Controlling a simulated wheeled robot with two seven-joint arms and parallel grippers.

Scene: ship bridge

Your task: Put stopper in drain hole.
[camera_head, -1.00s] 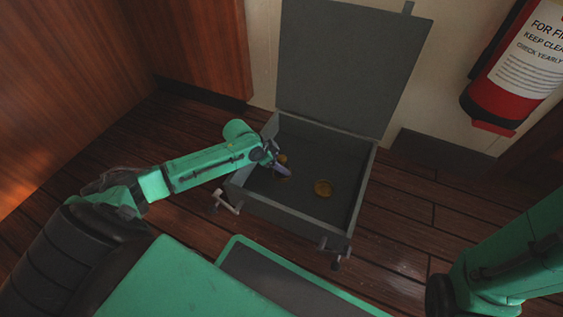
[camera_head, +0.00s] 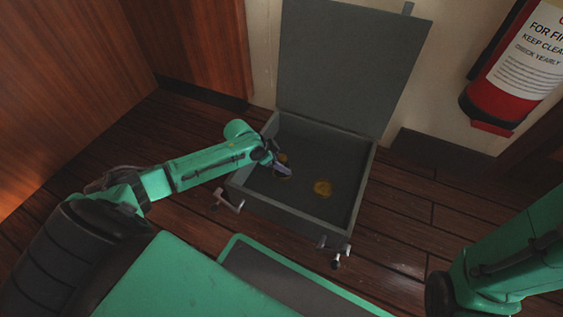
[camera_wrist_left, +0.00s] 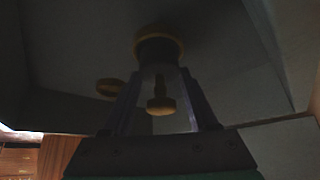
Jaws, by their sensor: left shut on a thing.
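The stopper is a brass-coloured piece with a dark middle section. It shows in the head view (camera_head: 282,158) at my left gripper, partly hidden by it. In the left wrist view the stopper (camera_wrist_left: 159,48) sits at the ends of the two fingers, with a brass knob between them. My left gripper (camera_head: 284,168) is shut on the stopper inside the open grey box. A round brass fitting (camera_head: 322,188), which looks like the drain hole, lies on the box floor to the right of the gripper. Its centre is hard to make out. My right gripper is out of view.
The grey box (camera_head: 290,207) stands on the plank floor, its lid (camera_head: 350,65) raised against the wall. Opened latches (camera_head: 228,200) stick out at its front. A fire extinguisher (camera_head: 505,75) hangs at the upper right. Wooden panels stand at the left.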

